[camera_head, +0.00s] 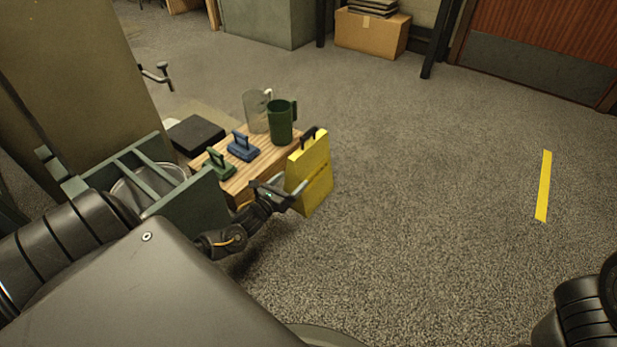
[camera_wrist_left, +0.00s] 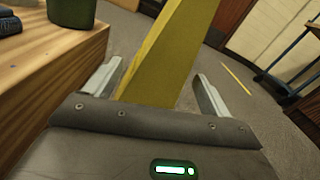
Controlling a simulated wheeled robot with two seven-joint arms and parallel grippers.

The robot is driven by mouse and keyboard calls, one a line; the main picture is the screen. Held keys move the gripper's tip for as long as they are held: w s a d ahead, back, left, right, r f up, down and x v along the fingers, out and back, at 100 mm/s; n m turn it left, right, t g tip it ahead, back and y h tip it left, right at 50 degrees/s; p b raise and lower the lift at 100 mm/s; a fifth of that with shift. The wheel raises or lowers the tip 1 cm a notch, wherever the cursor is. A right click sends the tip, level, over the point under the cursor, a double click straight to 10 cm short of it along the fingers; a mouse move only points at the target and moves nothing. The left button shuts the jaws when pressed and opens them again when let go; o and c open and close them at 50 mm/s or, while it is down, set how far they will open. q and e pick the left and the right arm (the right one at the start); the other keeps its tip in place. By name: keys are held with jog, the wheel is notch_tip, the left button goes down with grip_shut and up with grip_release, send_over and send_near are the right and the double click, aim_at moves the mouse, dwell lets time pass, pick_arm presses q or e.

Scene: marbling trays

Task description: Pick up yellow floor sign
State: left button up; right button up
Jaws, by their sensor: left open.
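The yellow floor sign (camera_head: 318,178) stands upright on the carpet, against or just beside the right end of a low wooden table. It has a dark handle on top. My left gripper (camera_head: 292,190) is at the near side of the sign, low beside its left edge. In the left wrist view the yellow sign (camera_wrist_left: 165,60) rises between the two fingers of my left gripper (camera_wrist_left: 160,88). The fingers are apart, with gaps on both sides of the sign. My right gripper is out of view; only part of my right arm shows at the lower right.
The wooden table (camera_head: 262,168) bears a green mug (camera_head: 281,124), a clear jug (camera_head: 256,112), a blue-handled block (camera_head: 243,149) and a green-handled block (camera_head: 219,168). A green crate (camera_head: 200,206) stands left of my gripper. The carpet to the right is clear, with a yellow floor stripe (camera_head: 544,186).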

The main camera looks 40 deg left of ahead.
aim_at(309, 167)
pick_arm(q)
jog(key=shift+w, duration=0.5)
jog(key=shift+w+f+b, duration=0.15)
jog(key=shift+w+b, duration=0.15)
jog(key=shift+b, duration=0.2)
jog(key=w+b, duration=0.3)
jog(key=w, duration=0.1)
jog(key=shift+w+a, duration=0.1)
jog(key=shift+w+b, duration=0.2)
jog(key=shift+b, duration=0.1)
jog(key=shift+c, duration=0.4)
jog(key=c, duration=1.5)
jog(key=shift+r, duration=0.2)
